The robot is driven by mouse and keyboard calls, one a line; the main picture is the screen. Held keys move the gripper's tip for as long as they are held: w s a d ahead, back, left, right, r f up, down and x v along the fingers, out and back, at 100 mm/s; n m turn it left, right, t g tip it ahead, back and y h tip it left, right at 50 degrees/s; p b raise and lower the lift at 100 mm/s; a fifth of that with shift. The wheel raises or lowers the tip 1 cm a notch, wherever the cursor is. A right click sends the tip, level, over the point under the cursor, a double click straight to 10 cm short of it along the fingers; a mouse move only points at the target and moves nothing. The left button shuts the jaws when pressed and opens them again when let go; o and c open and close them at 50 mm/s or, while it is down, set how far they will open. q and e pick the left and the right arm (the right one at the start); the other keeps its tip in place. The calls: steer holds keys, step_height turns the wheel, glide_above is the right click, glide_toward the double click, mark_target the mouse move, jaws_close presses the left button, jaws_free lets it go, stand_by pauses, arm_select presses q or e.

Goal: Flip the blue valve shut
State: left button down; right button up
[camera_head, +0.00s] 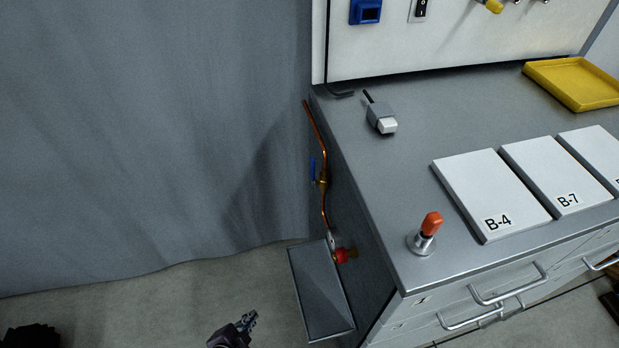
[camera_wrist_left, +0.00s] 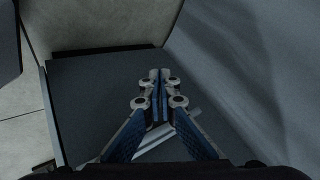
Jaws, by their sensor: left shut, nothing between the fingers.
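The blue valve handle (camera_head: 313,168) shows in the head view on the left side of the grey cabinet. It is small, seen almost edge-on, and lies roughly along the copper pipe (camera_head: 325,205) beside a brass valve body (camera_head: 322,181). My left gripper (camera_head: 249,320) is low in the head view, over the floor, below and left of the valve and apart from it. In the left wrist view its fingers (camera_wrist_left: 160,85) are together and empty. The valve cannot be made out in that view.
A red fitting (camera_head: 343,255) sits at the pipe's lower end, by a grey tray-like panel (camera_head: 322,300) jutting from the cabinet side. A grey curtain (camera_head: 150,130) hangs left. The cabinet top (camera_head: 365,190) holds an orange-topped knob (camera_head: 428,230) and white plates (camera_head: 490,190).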

arm_select(q)
steer(key=w+d+r+m+t+h, duration=0.2)
steer(key=w+d+r+m, duration=0.15)
steer(key=r, duration=0.65)
steer(key=w+d+r+m+t+h, duration=0.1)
steer(key=w+d+r+m+t, duration=0.25)
steer(key=r, duration=0.55)
steer(key=d+r+m+h, duration=0.2)
steer(key=d+r, duration=0.1)
steer(key=r, duration=0.6)
steer(key=w+d+r+m+t+h, duration=0.1)
steer(key=d+r+m, duration=0.2)
steer(key=r, duration=0.6)
steer(key=shift+w+r+h, duration=0.25)
steer(key=shift+r+h, duration=0.05)
steer(key=shift+h, duration=0.1)
arm_select(e)
steer(key=shift+s+a+f, duration=0.15)
steer(key=shift+s+a, duration=0.1)
steer(key=shift+s, duration=0.1)
arm_select(q)
steer(key=p, duration=0.2)
glide_toward(313, 169)
steer(key=w+d, duration=0.4)
steer(key=d, duration=0.1)
steer(key=shift+w+a, duration=0.35)
steer(key=shift+w, duration=0.3)
arm_select(e)
steer(key=shift+d+r, duration=0.25)
steer(key=shift+r, duration=1.05)
